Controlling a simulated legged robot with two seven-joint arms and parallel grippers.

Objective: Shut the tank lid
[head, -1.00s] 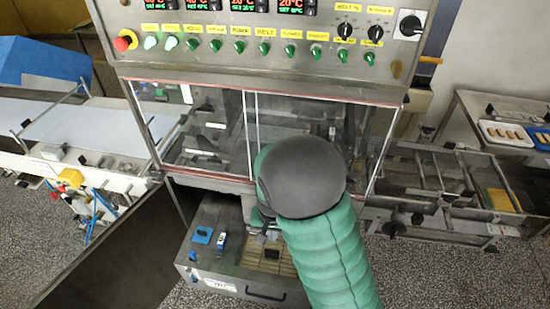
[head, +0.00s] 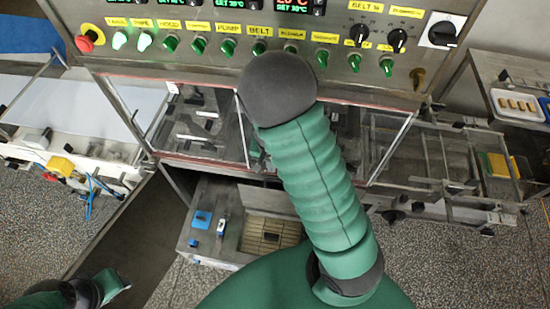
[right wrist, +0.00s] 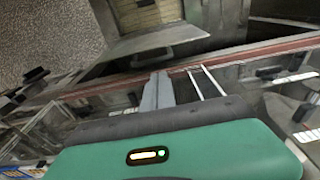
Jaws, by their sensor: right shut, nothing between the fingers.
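The tank (head: 205,255) is a low metal box under the machine, with a tan grate (head: 268,236) inside. A dark flat panel (head: 130,240) slopes at its left and may be the lid; I cannot tell for sure. In the right wrist view a grey panel with a handle (right wrist: 150,45) lies past my fingertips, apart from them. My right gripper (right wrist: 157,92) is shut and empty, in front of the machine's clear guard. In the head view my right arm hides its fingers.
The control panel (head: 250,25) with green knobs hangs above the clear guard (head: 195,125). A conveyor with a white belt (head: 85,100) stands at left. A wire-frame conveyor (head: 430,165) and a tray of brown pieces (head: 518,106) are at right. Speckled floor is clear in front.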

